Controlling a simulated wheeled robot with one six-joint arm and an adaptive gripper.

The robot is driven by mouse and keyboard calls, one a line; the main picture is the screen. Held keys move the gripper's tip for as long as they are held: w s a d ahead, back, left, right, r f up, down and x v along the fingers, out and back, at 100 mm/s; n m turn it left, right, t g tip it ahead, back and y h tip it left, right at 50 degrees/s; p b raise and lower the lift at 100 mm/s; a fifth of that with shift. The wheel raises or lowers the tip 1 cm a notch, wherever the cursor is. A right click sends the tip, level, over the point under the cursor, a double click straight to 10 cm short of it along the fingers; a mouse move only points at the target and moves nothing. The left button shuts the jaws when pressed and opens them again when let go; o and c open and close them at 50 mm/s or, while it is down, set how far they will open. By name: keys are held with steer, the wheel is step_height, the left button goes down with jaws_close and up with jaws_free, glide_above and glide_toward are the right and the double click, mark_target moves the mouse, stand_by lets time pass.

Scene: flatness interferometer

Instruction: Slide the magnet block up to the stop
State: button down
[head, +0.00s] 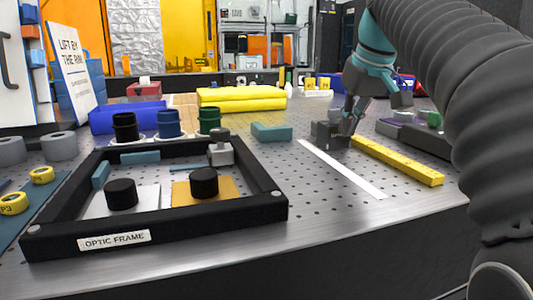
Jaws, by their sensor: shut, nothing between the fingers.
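A dark grey block (328,134), which looks like the magnet block, sits on the perforated metal table at the far end of a white strip (342,169). My gripper (352,130) points down just right of the block, shut and empty, with its fingers low near the table. I cannot tell whether the fingers touch the block. A teal block (271,132) lies a short way left of the dark block, with a gap of bare table between. No part is labelled as the stop, so I cannot tell which piece it is.
A yellow ruler-like bar (405,163) lies right of the strip. A black optic frame (165,228) with knobbed plates fills the left front. Yellow folded cloths (242,98) and a blue bin (127,118) stand behind. The table between frame and strip is clear.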

mark_target(340, 138)
steer(key=shift+f+b, duration=0.95)
steer(key=shift+f, duration=0.35)
steer(key=shift+w+a+p, duration=0.2)
steer(key=shift+w+p, duration=0.25)
steer(key=shift+w, duration=0.15)
steer(key=shift+w+a+p, duration=0.2)
steer(key=shift+w+p, duration=0.2)
steer(key=shift+w, duration=0.2)
stand_by(1.2)
steer(key=shift+s+d, duration=0.1)
steer(key=shift+s, duration=0.1)
steer(key=shift+s+d, duration=0.15)
steer(key=shift+s, duration=0.35)
step_height(340, 138, up, 5)
steer(key=p, duration=0.5)
steer(key=shift+r, duration=1)
